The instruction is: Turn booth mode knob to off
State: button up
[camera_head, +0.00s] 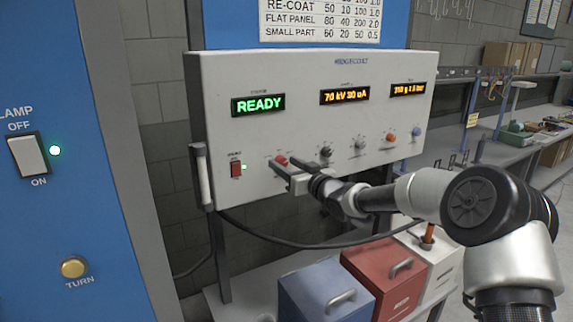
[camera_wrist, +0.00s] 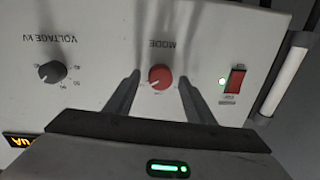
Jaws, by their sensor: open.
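The booth mode knob is a red round knob (camera_head: 281,160) on the white control panel (camera_head: 225,80). In the wrist view the red knob (camera_wrist: 160,77) sits under the upside-down label MODE. Its pale pointer mark is on its lower left; I cannot read the small position labels. My gripper (camera_head: 284,170) is at the panel front, close to the knob. In the wrist view its two dark fingers (camera_wrist: 157,88) stand open, one on each side of the knob, with gaps between. I cannot tell how far the fingertips are from the panel face.
A red rocker switch (camera_head: 236,169) with a lit green lamp is left of the knob. A dark voltage knob (camera_head: 326,151) is right of it. The display reads READY (camera_head: 258,104). Blue (camera_head: 325,290) and red (camera_head: 385,273) bins stand below; a black cable (camera_head: 300,244) hangs under the panel.

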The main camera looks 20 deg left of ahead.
jog(key=c, duration=1.1)
jog(key=shift+o, duration=0.2)
jog(key=shift+n+b, duration=0.3)
jog(key=shift+b, duration=0.1)
jog(key=shift+f+n+b, duration=0.15)
jog(key=shift+n+b, duration=0.65)
jog(key=shift+b, duration=0.3)
jog(key=n+b, duration=0.2)
jog(key=shift+a+n+b, duration=0.1)
jog(key=shift+n+b, duration=0.2)
jog(key=n+b, duration=0.3)
jog(key=n, duration=0.1)
jog(key=shift+s+h, duration=0.15)
jog(key=shift+h, duration=0.15)
jog(key=shift+n+b, duration=0.95)
jog(key=shift+n, duration=0.35)
jog(key=shift+r, duration=0.2)
